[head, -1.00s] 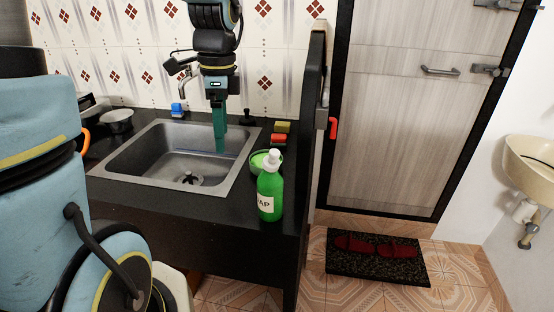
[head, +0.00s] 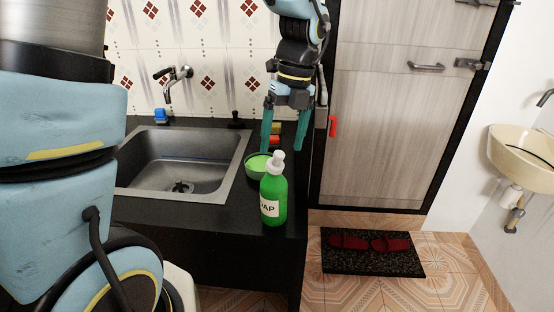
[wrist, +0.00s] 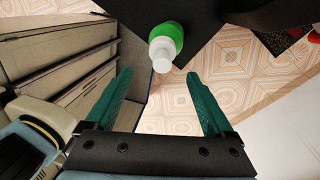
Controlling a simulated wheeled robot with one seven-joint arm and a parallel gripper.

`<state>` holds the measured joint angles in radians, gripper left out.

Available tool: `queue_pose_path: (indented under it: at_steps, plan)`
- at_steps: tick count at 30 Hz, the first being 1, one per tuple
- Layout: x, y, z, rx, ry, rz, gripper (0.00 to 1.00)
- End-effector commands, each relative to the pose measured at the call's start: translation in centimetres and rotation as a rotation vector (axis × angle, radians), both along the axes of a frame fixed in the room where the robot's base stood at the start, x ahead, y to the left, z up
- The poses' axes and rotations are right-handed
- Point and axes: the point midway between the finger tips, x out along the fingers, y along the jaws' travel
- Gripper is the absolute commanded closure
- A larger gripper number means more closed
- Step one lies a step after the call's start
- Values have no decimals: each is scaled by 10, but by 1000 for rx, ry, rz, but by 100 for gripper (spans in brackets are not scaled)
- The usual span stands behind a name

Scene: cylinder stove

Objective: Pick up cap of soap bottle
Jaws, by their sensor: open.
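The green soap bottle (head: 272,197) stands upright on the black counter's front right corner, with its white cap (head: 275,162) on top. In the wrist view the white cap (wrist: 161,53) points toward the camera, with the green bottle (wrist: 170,36) behind it. My gripper (head: 284,142) is open with nothing between its teal fingers. In the head view it hangs above and behind the bottle. In the wrist view the cap lies beyond the fingertips (wrist: 162,76), roughly between them sideways, and apart from them.
A green bowl (head: 256,168) sits just left of the bottle, and red and yellow blocks (head: 275,134) lie behind it. The steel sink (head: 150,190) is to the left.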

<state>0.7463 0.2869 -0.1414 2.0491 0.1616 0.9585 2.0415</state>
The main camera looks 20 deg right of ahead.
Motion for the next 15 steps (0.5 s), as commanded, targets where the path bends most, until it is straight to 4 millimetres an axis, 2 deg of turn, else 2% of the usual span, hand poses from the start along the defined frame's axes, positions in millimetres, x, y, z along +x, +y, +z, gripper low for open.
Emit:
queue_pose_path:
  at_steps: [9, 15]
  plan:
    - [6, 6, -41, 4, 3, 1, 13]
    - [6, 7, -51, 0, 1, 1, 13]
